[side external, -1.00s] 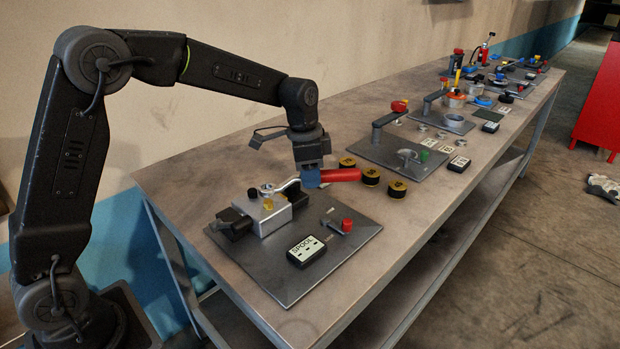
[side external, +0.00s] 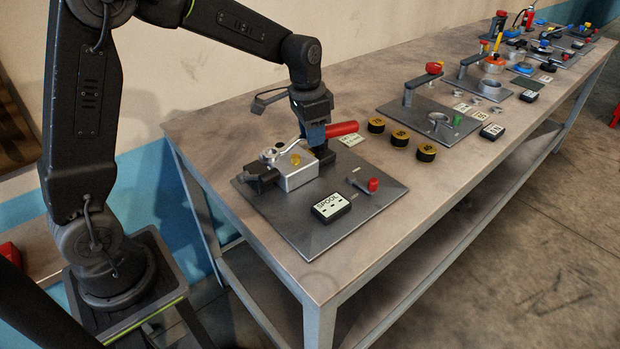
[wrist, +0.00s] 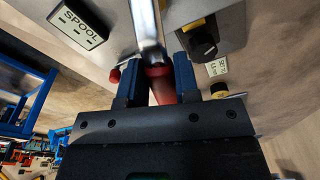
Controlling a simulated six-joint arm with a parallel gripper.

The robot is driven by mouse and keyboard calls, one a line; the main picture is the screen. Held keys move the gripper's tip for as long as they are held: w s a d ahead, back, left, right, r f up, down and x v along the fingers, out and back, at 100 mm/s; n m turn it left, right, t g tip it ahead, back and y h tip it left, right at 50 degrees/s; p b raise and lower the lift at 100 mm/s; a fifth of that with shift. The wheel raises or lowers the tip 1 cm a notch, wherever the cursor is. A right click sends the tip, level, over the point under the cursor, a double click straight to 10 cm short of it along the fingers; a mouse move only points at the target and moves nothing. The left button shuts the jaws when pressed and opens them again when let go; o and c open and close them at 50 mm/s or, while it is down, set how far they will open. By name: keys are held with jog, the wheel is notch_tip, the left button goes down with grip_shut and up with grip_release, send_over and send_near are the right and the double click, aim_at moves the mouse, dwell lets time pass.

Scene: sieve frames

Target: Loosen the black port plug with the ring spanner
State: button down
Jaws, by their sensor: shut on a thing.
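The ring spanner has a silver shank (wrist: 150,25) and a red handle (side external: 342,129). Its ring end (side external: 269,154) is at the top of a silver block (side external: 297,179), clamped between dark jaws on a grey plate. My gripper (side external: 312,142) is shut on the spanner where shank meets handle. In the wrist view, the blue fingers of my gripper (wrist: 158,82) stand either side of the red handle (wrist: 162,92). The black port plug cannot be made out; the ring end may cover it. A yellow fitting (side external: 295,160) shows on the block.
A SPOOL box (side external: 331,207) and a red-knobbed lever (side external: 373,185) are on the plate's front part. Several black-and-yellow round pieces (side external: 400,138) stand to the right. More fixture plates (side external: 432,122) line the bench further back. The bench's near front corner is clear.

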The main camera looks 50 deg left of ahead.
jog(key=shift+s+a, duration=0.1)
jog(key=shift+a, duration=0.1)
dwell(0.3)
jog(key=w+a+r+n, duration=0.3)
jog(key=w+a+r, duration=0.1)
jog(key=w+a, duration=0.2)
notch_tip(320, 180, down, 4)
jog(key=shift+f, duration=0.25)
jog(key=shift+s+d+f+m, duration=0.15)
jog(key=shift+d+m, duration=0.15)
jog(key=shift+m, duration=0.3)
jog(key=d+m, duration=0.2)
jog(key=s+d+m, duration=0.1)
jog(key=m, duration=0.2)
jog(key=shift+s+d, duration=0.2)
jog(key=shift+d, duration=0.2)
jog(key=shift+s+d+m, duration=0.55)
jog(key=shift+d+m, duration=0.05)
jog(key=shift+m, duration=0.5)
jog(key=shift+f, duration=1)
